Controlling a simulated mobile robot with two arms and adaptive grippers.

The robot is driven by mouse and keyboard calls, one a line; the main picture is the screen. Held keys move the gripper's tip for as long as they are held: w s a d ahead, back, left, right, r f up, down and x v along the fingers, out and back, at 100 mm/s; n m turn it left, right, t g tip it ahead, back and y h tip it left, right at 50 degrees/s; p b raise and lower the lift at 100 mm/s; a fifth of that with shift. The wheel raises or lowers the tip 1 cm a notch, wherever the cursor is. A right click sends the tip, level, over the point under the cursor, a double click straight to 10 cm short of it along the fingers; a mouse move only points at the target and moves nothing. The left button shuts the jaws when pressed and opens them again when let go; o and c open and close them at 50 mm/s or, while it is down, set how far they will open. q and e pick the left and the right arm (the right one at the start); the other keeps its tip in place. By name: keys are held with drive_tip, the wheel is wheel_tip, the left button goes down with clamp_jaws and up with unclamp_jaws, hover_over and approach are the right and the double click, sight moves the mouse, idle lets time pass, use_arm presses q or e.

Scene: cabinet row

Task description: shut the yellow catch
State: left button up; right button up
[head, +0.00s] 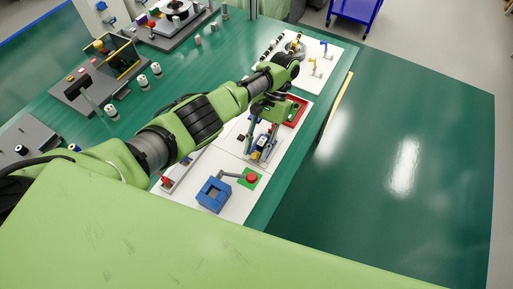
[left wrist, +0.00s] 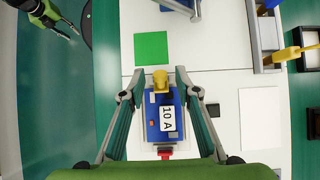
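The yellow catch (left wrist: 160,80) sits at the upper end of a blue block (left wrist: 152,118) labelled "10 A" in the left wrist view. A red piece (left wrist: 164,152) shows at the block's lower end. My left gripper (left wrist: 160,90) is open, one finger on each side of the block, with visible gaps to the catch. In the head view my left gripper (head: 261,135) points down over the blue block (head: 262,151), which it partly hides. My right gripper (left wrist: 74,35) shows small at the upper left of the left wrist view, its fingers apart and empty.
The block is on a white panel. A blue box (head: 214,194) and a red knob (head: 252,178) on a green square stand nearer; a red frame (head: 298,111) lies beyond. Another panel has yellow handles (head: 313,63). Left are grey fixtures (head: 95,85).

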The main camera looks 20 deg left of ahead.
sight(256, 152)
use_arm(q)
drive_tip(key=shift+w+r, duration=0.25)
drive_tip(key=shift+r, duration=0.5)
drive_tip(key=shift+s+a+r, duration=0.15)
drive_tip(key=shift+r, duration=0.3)
wheel_tip(256, 152, up, 8)
drive_tip(key=shift+f, duration=0.2)
drive_tip(key=shift+s, duration=0.1)
